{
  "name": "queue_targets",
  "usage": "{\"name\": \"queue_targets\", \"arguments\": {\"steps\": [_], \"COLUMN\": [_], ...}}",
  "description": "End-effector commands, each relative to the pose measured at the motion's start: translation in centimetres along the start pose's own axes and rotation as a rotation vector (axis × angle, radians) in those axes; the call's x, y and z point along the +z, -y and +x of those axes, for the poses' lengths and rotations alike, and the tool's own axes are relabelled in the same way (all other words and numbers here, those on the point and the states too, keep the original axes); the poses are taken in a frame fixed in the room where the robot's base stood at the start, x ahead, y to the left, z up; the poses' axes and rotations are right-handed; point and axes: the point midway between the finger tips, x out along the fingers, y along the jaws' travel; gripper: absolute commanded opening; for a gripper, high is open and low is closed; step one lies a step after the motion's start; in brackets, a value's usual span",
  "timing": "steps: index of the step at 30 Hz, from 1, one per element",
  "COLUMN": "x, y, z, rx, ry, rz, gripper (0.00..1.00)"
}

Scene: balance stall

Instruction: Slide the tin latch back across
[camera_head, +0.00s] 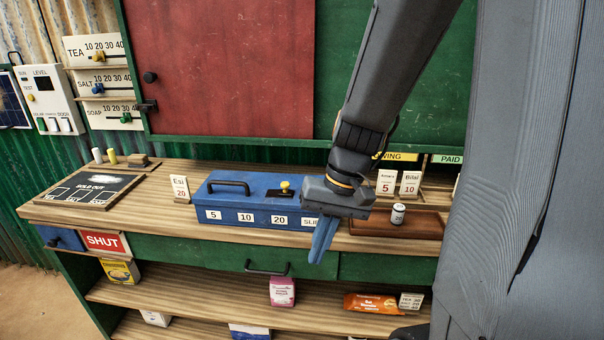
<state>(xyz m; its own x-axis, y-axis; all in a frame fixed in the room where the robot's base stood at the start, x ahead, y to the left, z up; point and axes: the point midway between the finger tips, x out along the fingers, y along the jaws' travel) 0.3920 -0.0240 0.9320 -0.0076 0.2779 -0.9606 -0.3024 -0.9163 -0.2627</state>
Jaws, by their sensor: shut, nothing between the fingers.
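The blue tin (231,203) stands on the wooden counter, lid down, with a dark handle (229,183) on top. Its front carries white labels reading 5, 10, 20 and one partly hidden starting "SLI". The latch is a yellow knob (285,186) on a dark plate on top of the tin, right of the handle. My gripper (320,250) is shut and empty, its blue fingers pointing down. It appears in front of the tin's right end, near the counter's front edge, and is apart from the knob. The gripper body hides the tin's right end.
A brown tray (424,225) with a small white jar (397,214) stands to the right. An "Esi 20" card (181,189) stands left of the tin. A dark slate (91,189) lies at the far left. Below is a drawer handle (266,268).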

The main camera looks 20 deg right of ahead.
Motion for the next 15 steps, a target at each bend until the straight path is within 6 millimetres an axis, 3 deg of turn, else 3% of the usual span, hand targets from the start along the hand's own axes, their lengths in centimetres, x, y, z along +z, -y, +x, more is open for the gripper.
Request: {"name": "queue_targets", "arguments": {"steps": [1, 8, 15], "x": [-0.7, -5.1, -9.3], "y": [-0.3, -1.3, -3.6], "z": [-1.6, -7.8, -13.8], "rx": [-0.053, -0.311, -0.505], "ry": [-0.008, -0.098, -0.240], "rz": [0.051, 0.210, 0.300], "gripper": [0.00, 0.00, 0.00]}}
